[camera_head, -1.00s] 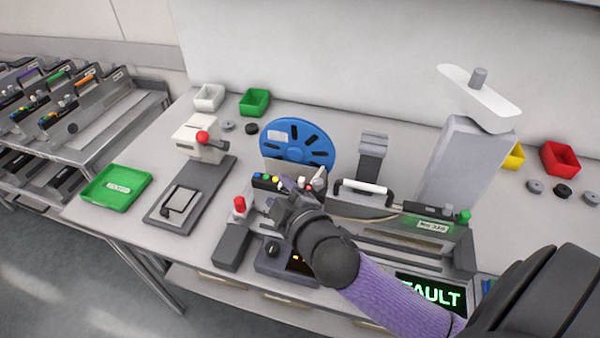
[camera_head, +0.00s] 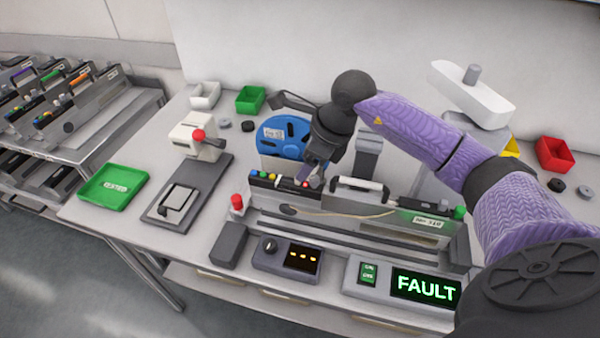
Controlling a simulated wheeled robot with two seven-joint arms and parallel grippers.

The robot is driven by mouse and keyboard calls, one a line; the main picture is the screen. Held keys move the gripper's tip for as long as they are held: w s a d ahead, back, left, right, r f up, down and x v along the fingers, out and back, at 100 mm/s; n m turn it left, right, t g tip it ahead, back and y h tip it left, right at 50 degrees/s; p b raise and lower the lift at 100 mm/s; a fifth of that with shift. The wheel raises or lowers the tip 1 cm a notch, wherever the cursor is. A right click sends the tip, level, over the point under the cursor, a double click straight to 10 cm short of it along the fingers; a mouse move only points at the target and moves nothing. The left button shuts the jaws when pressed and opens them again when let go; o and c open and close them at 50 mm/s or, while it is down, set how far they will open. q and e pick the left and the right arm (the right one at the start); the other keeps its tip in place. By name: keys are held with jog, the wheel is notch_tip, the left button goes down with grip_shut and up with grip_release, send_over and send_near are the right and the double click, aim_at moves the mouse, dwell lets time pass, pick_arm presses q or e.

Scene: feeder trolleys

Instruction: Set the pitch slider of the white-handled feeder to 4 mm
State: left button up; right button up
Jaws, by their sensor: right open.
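The white-handled feeder (camera_head: 410,236) sits in the grey test stand on the bench, with its white handle (camera_head: 360,184) on top. A row of small coloured buttons or sliders (camera_head: 272,178) lies along its upper left edge. A blue reel (camera_head: 284,137) stands behind that end. My right gripper (camera_head: 309,180) points down at the right end of the coloured row, left of the white handle. It is open; whether it touches anything there is hidden. The pitch slider's setting cannot be read. My left gripper is not in view.
A display (camera_head: 426,288) reads FAULT, beside a green-lit switch (camera_head: 368,272). A knob box (camera_head: 287,257) shows yellow marks. A red-topped post (camera_head: 237,203) stands at the stand's left. A green tray (camera_head: 114,187) and a press-like device (camera_head: 195,140) are further left. Trolleys of feeders (camera_head: 70,100) stand far left.

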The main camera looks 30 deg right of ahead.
jog(key=x, duration=0.3)
jog(key=shift+a+f, duration=0.15)
jog(key=shift+f, duration=0.1)
jog(key=shift+c, duration=0.3)
grip_shut()
